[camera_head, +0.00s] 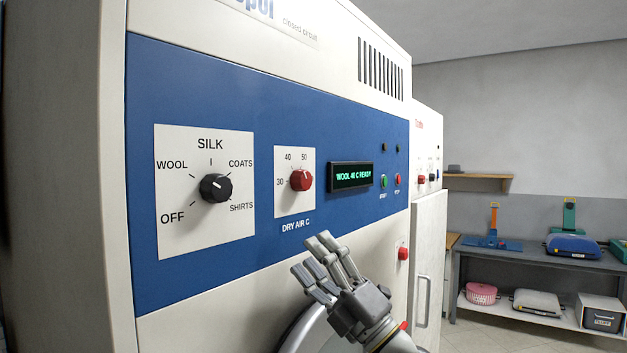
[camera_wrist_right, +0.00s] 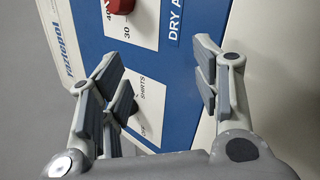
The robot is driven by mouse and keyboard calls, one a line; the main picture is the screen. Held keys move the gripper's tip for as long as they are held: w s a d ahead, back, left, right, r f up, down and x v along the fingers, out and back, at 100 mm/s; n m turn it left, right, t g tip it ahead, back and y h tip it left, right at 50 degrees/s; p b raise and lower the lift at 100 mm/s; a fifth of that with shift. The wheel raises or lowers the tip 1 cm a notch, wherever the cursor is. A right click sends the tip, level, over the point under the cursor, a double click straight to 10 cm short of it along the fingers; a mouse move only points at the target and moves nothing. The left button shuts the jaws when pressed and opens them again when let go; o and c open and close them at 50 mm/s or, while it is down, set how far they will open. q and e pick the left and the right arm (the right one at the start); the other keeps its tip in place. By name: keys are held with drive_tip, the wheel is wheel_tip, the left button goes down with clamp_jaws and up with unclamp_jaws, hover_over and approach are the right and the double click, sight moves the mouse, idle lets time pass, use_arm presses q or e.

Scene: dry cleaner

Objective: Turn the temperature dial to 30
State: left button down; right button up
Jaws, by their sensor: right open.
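The red temperature dial (camera_head: 301,180) sits on a white plate marked 30, 40 and 50 above the label "DRY AIR C". Its white mark appears to point up and left, toward 40. The display (camera_head: 350,176) to its right reads "WOOL 40 C READY". My right gripper (camera_head: 313,256) is open and empty, below the dial and apart from it. In the right wrist view the red dial (camera_wrist_right: 122,5) shows at the top edge, cut off, beyond the open fingers (camera_wrist_right: 160,80). My left gripper is not in view.
A black program dial (camera_head: 215,187) with OFF, WOOL, SILK, COATS and SHIRTS is left of the temperature dial. Green and red buttons (camera_head: 397,180) are right of the display. A shelf table (camera_head: 458,275) stands at the far right. The panel front around the dial is clear.

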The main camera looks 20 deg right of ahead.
wheel_tip(320, 180, up, 6)
drive_tip(key=n+g+y, duration=0.4)
drive_tip(key=n+g, duration=0.1)
drive_tip(key=n, duration=0.4)
drive_tip(key=n+g+h, duration=0.3)
drive_tip(key=n+h, duration=0.2)
drive_tip(key=h, duration=0.1)
approach(308, 179)
drive_tip(key=p+x, duration=0.4)
drive_tip(key=x, duration=0.4)
drive_tip(key=shift+r+p, duration=0.1)
drive_tip(key=shift+p, duration=0.25)
drive_tip(key=shift+w+a, duration=0.4)
drive_tip(key=shift+a, duration=0.05)
drive_tip(key=c, duration=1)
drive_tip(key=shift+c, duration=0.2)
